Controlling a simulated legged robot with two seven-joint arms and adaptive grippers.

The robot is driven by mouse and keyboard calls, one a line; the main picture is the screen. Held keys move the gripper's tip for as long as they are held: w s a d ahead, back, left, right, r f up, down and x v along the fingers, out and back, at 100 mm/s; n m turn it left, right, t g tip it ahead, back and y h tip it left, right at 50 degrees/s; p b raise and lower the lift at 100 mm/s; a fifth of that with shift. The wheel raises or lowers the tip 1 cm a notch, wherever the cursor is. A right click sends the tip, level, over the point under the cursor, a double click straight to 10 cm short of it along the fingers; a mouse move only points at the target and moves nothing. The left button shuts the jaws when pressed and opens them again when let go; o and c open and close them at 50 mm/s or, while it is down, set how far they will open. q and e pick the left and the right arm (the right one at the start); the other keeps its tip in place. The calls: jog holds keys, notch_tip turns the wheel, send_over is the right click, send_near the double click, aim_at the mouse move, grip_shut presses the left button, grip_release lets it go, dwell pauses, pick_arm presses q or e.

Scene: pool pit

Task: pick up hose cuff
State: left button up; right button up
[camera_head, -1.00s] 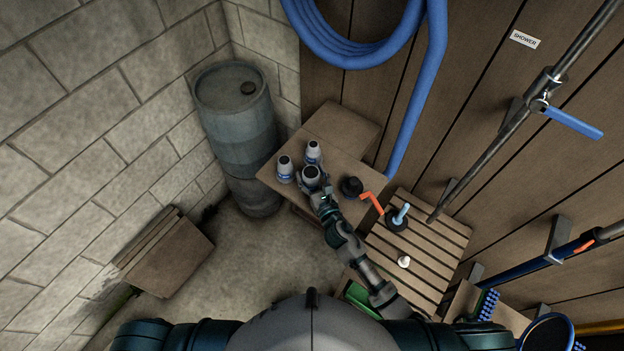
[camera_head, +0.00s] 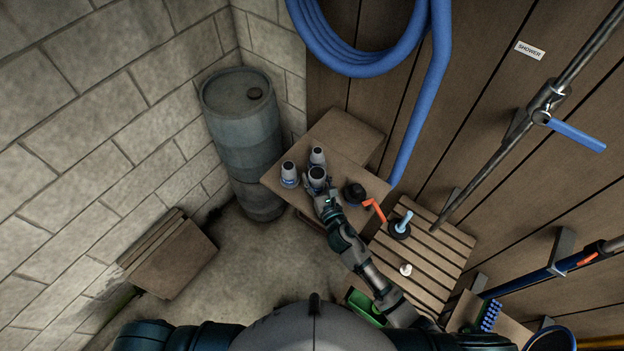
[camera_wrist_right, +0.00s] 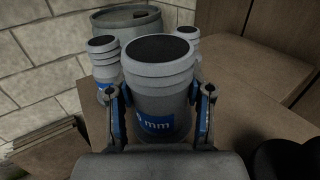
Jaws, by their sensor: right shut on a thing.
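Several pale grey hose cuffs with dark open tops and blue labels stand in a cluster on a small wooden table. My right gripper (camera_head: 322,189) is shut on the nearest hose cuff (camera_head: 317,173). In the right wrist view this hose cuff (camera_wrist_right: 158,80) stands upright between the two fingers (camera_wrist_right: 160,122), which press its sides. Its blue label shows part of "mm". A second cuff (camera_head: 289,172) is to its left, and a third cuff (camera_head: 317,155) is behind it. Whether the held cuff touches the table is hidden. My left gripper is not in view.
The table (camera_head: 350,172) also holds a black round part (camera_head: 354,193) with an orange handle (camera_head: 374,210), right of my gripper. A slatted bench (camera_head: 440,245) is further right. A grey barrel (camera_head: 243,135) stands left of the table. A blue hose (camera_head: 418,110) hangs behind.

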aim_at(316, 184)
jog(key=shift+d+r, duration=0.25)
jog(key=shift+r, duration=0.75)
jog(key=s, duration=0.5)
jog(key=shift+s+d, duration=0.15)
jog(key=shift+s, duration=0.1)
jog(key=shift+s+a+r, duration=0.55)
jog(key=shift+s, duration=4.7)
jog(key=w+d+r+m+h+p, duration=0.1)
jog(key=w+d+r+m+h, duration=0.1)
jog(key=w+d+h, duration=0.1)
jog(key=w+d+r+m+h+p, duration=0.1)
jog(key=w+d+r+m+h, duration=0.1)
jog(key=w+d, duration=0.3)
jog(key=w+d+r+m+t+h+p, duration=0.1)
jog(key=w+d+r+h, duration=0.2)
jog(key=w+d+h, duration=0.1)
jog(key=shift+w+d+r+m+p, duration=0.2)
jog(key=shift+w+r+m+p, duration=0.2)
jog(key=shift+w, duration=0.3)
jog(key=shift+d+f+b, duration=0.1)
jog(key=shift+f+b, duration=0.4)
jog(key=shift+f, duration=0.45)
jog(key=shift+d+f+b, duration=0.1)
jog(key=shift+f+b, duration=0.55)
jog(key=shift+b, duration=0.05)
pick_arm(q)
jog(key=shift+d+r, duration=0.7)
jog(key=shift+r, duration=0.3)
pick_arm(e)
jog(key=shift+r, duration=0.1)
